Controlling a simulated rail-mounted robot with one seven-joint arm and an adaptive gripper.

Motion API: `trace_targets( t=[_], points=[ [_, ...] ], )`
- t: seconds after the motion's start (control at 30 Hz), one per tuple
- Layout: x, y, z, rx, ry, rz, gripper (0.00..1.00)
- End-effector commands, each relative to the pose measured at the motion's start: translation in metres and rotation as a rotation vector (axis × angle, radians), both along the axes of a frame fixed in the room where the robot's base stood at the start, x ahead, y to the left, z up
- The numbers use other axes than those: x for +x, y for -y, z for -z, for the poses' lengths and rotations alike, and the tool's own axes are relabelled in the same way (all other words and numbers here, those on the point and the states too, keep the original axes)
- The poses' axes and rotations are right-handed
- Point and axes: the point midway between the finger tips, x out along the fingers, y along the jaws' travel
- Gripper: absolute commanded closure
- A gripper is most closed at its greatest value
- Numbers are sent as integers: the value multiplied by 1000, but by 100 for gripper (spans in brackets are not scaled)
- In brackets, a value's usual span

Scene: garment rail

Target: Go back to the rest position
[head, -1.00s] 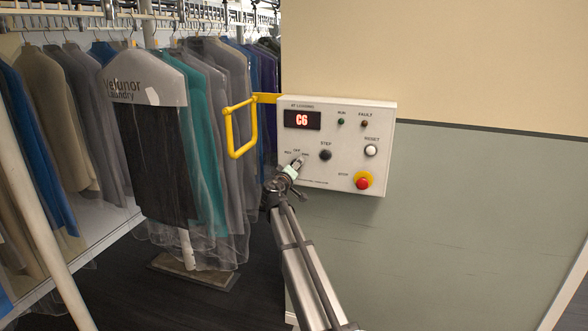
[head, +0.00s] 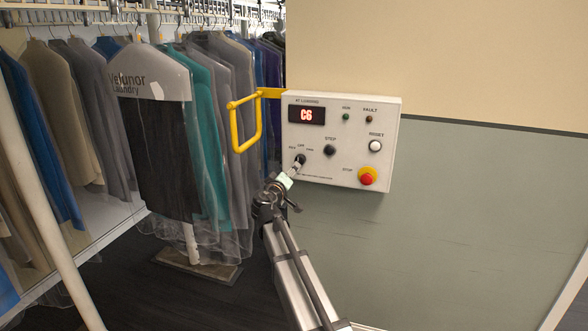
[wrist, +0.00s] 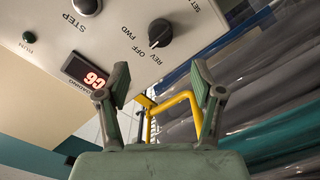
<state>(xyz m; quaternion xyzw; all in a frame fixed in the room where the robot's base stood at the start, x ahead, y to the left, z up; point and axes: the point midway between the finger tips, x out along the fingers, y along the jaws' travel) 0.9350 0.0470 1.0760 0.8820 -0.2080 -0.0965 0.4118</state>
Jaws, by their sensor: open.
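My gripper (head: 288,177) is in front of the lower left part of the white control box, just below the selector knob (head: 299,160). In the wrist view my gripper (wrist: 160,88) has its two fingers wide apart with nothing between them. The black selector knob (wrist: 160,32), marked REV, OFF and FWD, stands clear of the fingers there. The control box (head: 340,110) is fixed to the wall and its red display (head: 306,115) reads C6. It carries a STEP button (head: 330,151), a white RESET button (head: 375,146) and a red stop button (head: 367,178).
A yellow bar guard (head: 235,130) sticks out left of the box. Several bagged garments (head: 205,110) hang from the rail at the left. A pale post (head: 45,190) slants at the far left. The wall (head: 470,220) right of the box is clear.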

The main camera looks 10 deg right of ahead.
Motion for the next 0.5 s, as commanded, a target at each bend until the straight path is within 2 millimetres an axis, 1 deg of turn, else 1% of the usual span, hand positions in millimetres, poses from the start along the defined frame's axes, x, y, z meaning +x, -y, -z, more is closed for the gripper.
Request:
trace_targets(
  t=[0.03,0.13,0.23,0.5],
  points=[
    [-9,-3,0,0,1,-1,33],
    [-17,-7,0,0,0,1,33],
    [-19,-9,0,0,0,1,33],
    [-19,-9,0,0,0,1,33]
  ],
)
